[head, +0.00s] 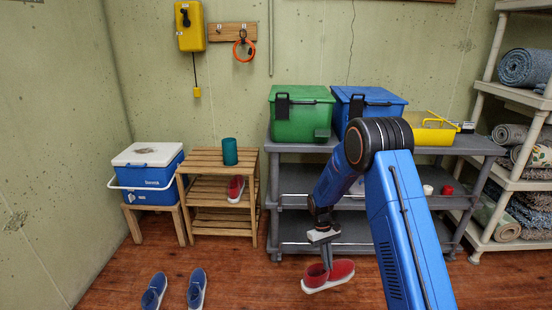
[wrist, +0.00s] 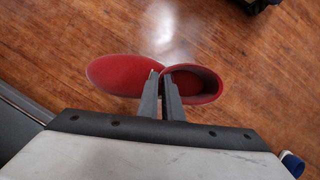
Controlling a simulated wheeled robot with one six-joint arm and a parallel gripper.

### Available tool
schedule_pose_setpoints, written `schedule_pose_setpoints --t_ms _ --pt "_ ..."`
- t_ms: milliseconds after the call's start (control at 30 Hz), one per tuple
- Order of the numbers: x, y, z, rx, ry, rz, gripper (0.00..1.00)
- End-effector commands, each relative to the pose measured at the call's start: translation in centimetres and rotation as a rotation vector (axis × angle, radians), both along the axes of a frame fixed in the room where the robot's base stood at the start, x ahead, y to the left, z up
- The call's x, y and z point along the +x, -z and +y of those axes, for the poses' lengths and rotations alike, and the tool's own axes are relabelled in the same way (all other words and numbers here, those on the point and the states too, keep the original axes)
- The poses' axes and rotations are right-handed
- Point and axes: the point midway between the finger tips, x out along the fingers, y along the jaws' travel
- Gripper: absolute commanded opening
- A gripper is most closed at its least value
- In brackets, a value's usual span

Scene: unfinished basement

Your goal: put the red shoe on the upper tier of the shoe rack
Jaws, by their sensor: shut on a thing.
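My gripper (head: 327,262) is shut on a red shoe (head: 338,271), which has a pale sole and hangs in front of the grey shelf unit. In the wrist view the fingers (wrist: 164,76) grip the shoe (wrist: 118,74) at the edge of its opening. Its height above the floor is hard to judge. The wooden slatted shoe rack (head: 205,157) stands to the left, apart from my gripper. A matching red shoe (head: 236,189) sits on the tier below its top. A teal cup (head: 230,151) stands on the top tier, right of its middle.
Two blue shoes (head: 154,291) (head: 197,289) lie on the floor before the rack. A blue cooler (head: 147,174) on a stool stands left of it. The grey shelf unit (head: 285,180) stands right of it, bearing bins. Open wooden floor lies between the blue shoes and my gripper.

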Motion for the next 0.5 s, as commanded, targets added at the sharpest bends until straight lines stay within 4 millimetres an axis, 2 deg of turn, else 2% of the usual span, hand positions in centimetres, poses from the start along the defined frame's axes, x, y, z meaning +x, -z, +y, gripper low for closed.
schedule_pose_setpoints --t_ms 33,100,300,400,500 --pt "0.9 -1.4 -1.5 0.000 0.066 -0.004 0.00" --pt "1.8 -3.1 -3.2 0.000 0.150 -0.005 0.00" --pt "3.4 -6.9 -6.7 0.001 0.325 -0.002 0.00" --pt "3.8 -7.9 -7.6 -0.001 0.369 -0.001 0.00" --pt "3.8 -7.7 -8.0 -0.001 0.390 0.002 0.00"
